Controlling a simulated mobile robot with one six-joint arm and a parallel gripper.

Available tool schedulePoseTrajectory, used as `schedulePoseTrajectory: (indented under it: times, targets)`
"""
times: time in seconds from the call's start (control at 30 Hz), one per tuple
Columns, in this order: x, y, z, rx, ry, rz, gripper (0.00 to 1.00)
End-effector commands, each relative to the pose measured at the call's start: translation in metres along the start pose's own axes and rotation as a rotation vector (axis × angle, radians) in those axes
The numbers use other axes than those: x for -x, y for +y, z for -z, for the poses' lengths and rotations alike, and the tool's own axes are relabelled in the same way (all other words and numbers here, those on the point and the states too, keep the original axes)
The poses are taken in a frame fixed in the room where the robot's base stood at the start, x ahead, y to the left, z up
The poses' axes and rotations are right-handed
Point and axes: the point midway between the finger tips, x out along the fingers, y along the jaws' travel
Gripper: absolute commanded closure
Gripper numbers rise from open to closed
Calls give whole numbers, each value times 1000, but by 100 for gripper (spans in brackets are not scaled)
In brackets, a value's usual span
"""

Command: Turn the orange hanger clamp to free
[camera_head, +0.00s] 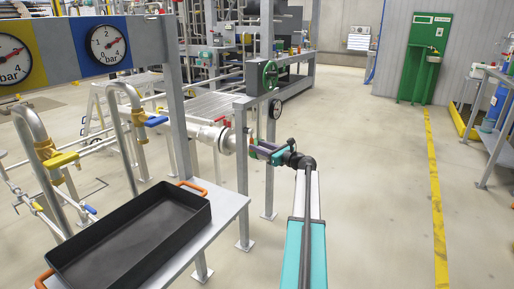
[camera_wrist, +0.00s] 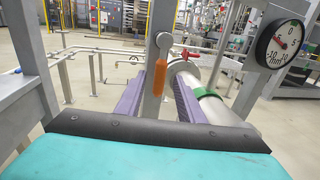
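The orange hanger clamp (camera_wrist: 160,82) shows in the wrist view as an orange handle hanging down from a grey pivot on a grey upright post (camera_wrist: 156,38). My gripper (camera_wrist: 161,92) has its two purple fingers apart, one on each side of the handle in the picture. Nothing is visibly held, and I cannot tell how far the fingertips are from the handle. In the head view my gripper (camera_head: 257,147) reaches to the post beside the white pipe. I cannot make out the clamp there.
A white pipe (camera_wrist: 213,108) with a green band runs behind the right finger. A dial gauge (camera_wrist: 279,43) stands at the right. In the head view a black tray (camera_head: 130,240) with orange handles sits on a grey bench at left. Open floor lies to the right.

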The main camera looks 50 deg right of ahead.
Motion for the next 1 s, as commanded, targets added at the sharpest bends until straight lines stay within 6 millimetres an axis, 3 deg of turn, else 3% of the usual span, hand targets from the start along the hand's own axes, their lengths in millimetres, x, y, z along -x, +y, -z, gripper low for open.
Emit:
schedulePoseTrajectory:
  times: [0.2, 0.57, 0.6, 0.8, 0.93, 0.97, 1.0]
  targets:
    - [-20, 0, 1, 1, 0, -1, 65]
    - [-24, 1, 0, 1, 0, -1, 65]
    - [-24, 1, 0, 1, 0, -1, 67]
    - [-24, 1, 0, 1, 0, -1, 100]
    - [-24, 1, 0, 1, 0, -1, 100]
    - [-28, -20, 0, 1, 0, -1, 100]
    - [-25, -10, 0, 0, 0, 0, 100]
